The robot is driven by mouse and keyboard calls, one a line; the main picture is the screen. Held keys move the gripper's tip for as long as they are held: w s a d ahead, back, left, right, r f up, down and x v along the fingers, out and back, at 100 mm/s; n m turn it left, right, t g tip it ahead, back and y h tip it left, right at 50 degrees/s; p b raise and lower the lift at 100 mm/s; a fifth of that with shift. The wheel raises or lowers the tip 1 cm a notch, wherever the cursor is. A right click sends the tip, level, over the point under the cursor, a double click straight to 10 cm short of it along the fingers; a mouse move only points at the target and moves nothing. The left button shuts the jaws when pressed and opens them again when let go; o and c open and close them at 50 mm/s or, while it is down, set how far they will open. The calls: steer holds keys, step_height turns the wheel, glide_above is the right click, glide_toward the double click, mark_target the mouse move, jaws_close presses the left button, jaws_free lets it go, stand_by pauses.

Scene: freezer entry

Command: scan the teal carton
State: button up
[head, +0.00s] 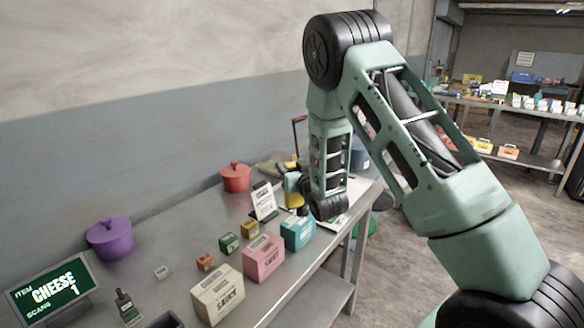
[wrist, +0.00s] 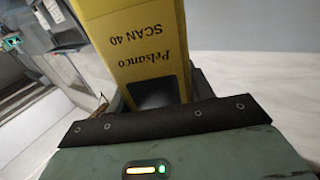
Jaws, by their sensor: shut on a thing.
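The teal carton (head: 297,232) stands upright on the steel table near its right edge, beside a pink carton. My gripper (wrist: 155,98) is shut on a yellow handheld scanner (wrist: 135,40) marked "Pelsanco SCAN 40". In the head view the yellow scanner (head: 295,198) shows just behind and above the teal carton, partly hidden by my wrist. I cannot tell how far it is from the carton. The fingers are mostly hidden in the head view. A display (head: 54,290) at the front left reads "ITEM CHEESE" and "SCANS 1".
A pink carton (head: 264,260), a cream carton (head: 217,297) and several small boxes stand left of the teal one. A white sign (head: 263,202), a red pot (head: 235,178) and a purple pot (head: 110,239) are further back. Shelving (head: 500,105) stands at the far right.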

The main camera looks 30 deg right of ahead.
step_height(320, 180, up, 9)
steer(key=p, duration=0.3)
steer(key=shift+p, duration=0.4)
stand_by(0.3)
stand_by(1.3)
